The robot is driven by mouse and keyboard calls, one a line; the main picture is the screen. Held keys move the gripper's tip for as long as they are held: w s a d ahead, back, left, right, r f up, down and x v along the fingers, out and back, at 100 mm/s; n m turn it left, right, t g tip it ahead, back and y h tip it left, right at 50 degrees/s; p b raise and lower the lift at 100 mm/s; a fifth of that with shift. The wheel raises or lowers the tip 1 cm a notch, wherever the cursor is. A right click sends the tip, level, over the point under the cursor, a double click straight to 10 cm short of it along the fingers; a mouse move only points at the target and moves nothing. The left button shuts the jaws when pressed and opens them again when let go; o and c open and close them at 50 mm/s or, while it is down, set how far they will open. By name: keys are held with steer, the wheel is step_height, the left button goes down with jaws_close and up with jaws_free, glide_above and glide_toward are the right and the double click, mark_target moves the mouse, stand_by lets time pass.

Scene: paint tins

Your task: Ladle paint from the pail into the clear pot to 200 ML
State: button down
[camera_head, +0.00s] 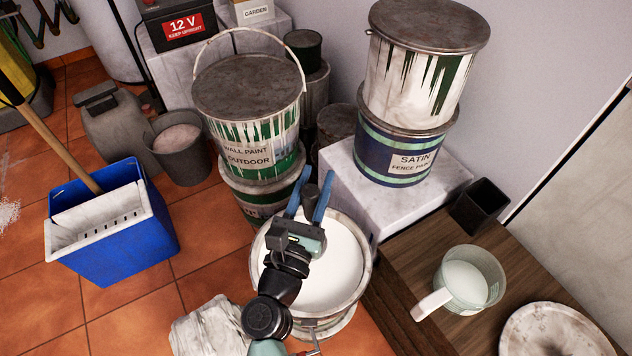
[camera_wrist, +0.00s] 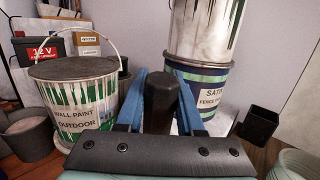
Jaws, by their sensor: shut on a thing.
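The open pail (camera_head: 345,293) of white paint stands on the floor, its rim smeared with paint. My gripper (camera_head: 309,192) is over the pail's far side, its blue fingers shut on a dark upright handle, taken to be the ladle (camera_head: 311,190). The handle also shows between the fingers in the wrist view (camera_wrist: 161,100). The ladle's bowl is hidden, so I cannot tell whether it is in the paint. The clear pot (camera_head: 487,268), with a white handle, stands on the wooden bench to the right and holds some white paint. Its level marks are not readable.
A paint-stained round lid or plate (camera_head: 555,335) and a black square cup (camera_head: 480,205) are on the wooden bench (camera_head: 425,240). Stacked tins (camera_head: 425,75) stand behind on a pale block. An outdoor paint tin (camera_head: 250,105) is back left. A blue bucket (camera_head: 120,230) stands left.

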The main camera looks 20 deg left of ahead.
steer(key=shift+s+d+f+t+b, duration=0.1)
steer(key=shift+s+f+t+b, duration=0.75)
steer(key=shift+b, duration=2.9)
steer(key=shift+s+f+b, duration=0.2)
steer(key=shift+f+b, duration=3.25)
steer(key=shift+r, duration=0.1)
steer(key=shift+w+f+g, duration=0.2)
steer(key=shift+f+g, duration=0.05)
steer(key=shift+f, duration=0.05)
